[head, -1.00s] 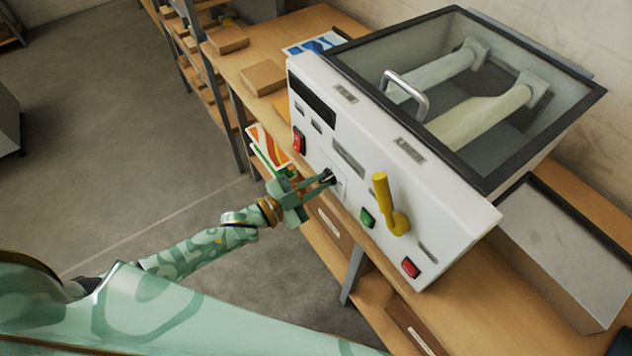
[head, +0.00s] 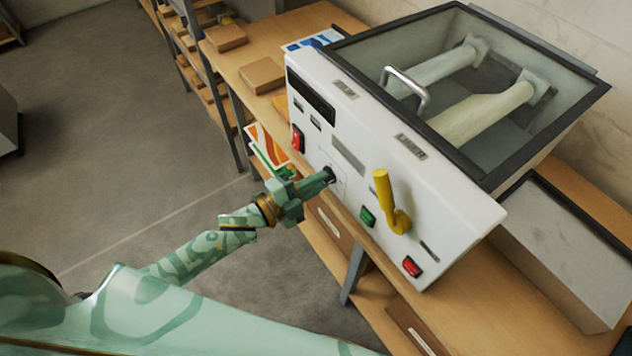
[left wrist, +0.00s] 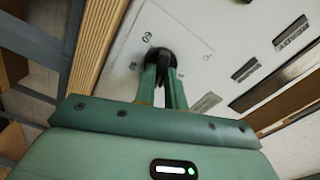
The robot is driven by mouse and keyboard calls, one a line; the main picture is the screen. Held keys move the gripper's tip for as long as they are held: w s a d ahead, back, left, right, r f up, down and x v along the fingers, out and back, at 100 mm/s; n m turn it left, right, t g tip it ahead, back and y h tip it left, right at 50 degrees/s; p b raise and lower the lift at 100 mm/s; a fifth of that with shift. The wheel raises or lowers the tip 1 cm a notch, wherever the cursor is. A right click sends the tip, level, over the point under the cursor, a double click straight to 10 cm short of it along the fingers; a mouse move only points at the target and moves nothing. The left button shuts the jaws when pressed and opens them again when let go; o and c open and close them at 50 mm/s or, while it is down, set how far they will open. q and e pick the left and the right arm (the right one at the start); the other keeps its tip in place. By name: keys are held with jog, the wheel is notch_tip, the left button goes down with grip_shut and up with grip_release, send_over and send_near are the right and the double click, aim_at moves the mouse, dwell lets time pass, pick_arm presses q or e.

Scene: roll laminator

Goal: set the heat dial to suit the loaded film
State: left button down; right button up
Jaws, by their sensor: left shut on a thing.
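The laminator (head: 436,198) stands on the wooden bench with its white front panel facing me. My left gripper (head: 326,176) is at the middle of that panel, shut on the small black heat dial (head: 331,173). In the left wrist view, the fingers (left wrist: 163,80) close on the dial (left wrist: 158,58), with a few printed numbers beside it. The fingers cover part of the dial, and I cannot read its setting. Two pale film rolls (head: 484,112) lie under the clear lid (head: 560,92). My right gripper is not in view.
A yellow lever (head: 384,192), a green button (head: 368,216) and a red button (head: 412,267) sit right of the dial. A red switch (head: 298,138) and dark display (head: 311,96) sit left. A metal tray (head: 570,250) is at the right. Open floor lies left.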

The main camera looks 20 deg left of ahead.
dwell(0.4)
pick_arm(q)
jog(key=c, duration=1.5)
grip_release()
jog(key=shift+o, duration=0.2)
jog(key=v, duration=1.6)
jog(key=shift+s, duration=0.2)
jog(key=shift+a+f, duration=0.1)
